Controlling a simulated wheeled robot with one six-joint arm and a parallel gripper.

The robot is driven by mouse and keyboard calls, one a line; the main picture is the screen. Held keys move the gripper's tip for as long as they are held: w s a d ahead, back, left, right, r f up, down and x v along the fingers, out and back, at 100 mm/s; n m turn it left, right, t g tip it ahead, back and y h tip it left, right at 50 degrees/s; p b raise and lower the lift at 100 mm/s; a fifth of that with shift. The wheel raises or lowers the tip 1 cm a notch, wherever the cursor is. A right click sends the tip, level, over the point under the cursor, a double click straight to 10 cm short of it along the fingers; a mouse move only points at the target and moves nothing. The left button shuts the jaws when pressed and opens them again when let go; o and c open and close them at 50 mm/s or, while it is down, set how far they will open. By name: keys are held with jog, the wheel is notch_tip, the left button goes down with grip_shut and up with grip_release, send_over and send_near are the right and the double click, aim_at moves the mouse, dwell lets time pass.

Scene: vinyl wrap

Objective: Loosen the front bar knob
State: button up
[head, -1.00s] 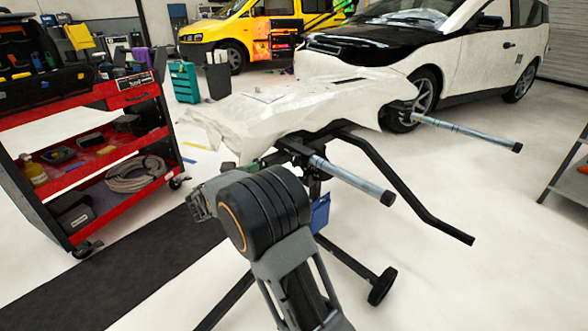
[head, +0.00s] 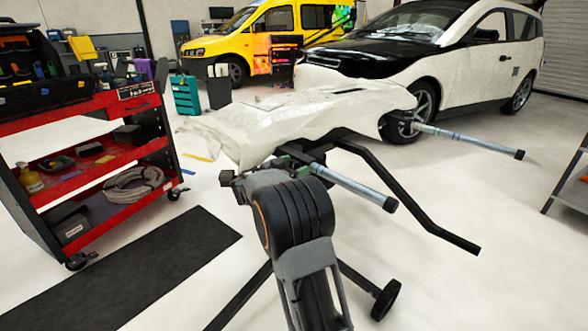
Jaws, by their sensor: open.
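A dark stand with two padded grey bars carries a large white panel (head: 300,115). The front bar (head: 352,186) reaches out to the right and ends in a dark cap. The rear bar (head: 470,139) lies farther back. A small green part (head: 298,163) shows near the inner end of the front bar; I cannot tell whether it is the knob. No knob shows clearly, as my arm covers part of the stand. My gripper (head: 229,181) shows only in part, left of my big wrist joint, below the panel's front edge and left of the bar's inner end. It holds nothing visible.
A red tool cart (head: 95,165) stands at the left, beside a dark floor mat (head: 130,265). A black curved stand arm (head: 410,195) and a wheel (head: 386,299) stick out to the right. A white car (head: 470,70) is behind.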

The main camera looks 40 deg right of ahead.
jog(key=c, duration=0.9)
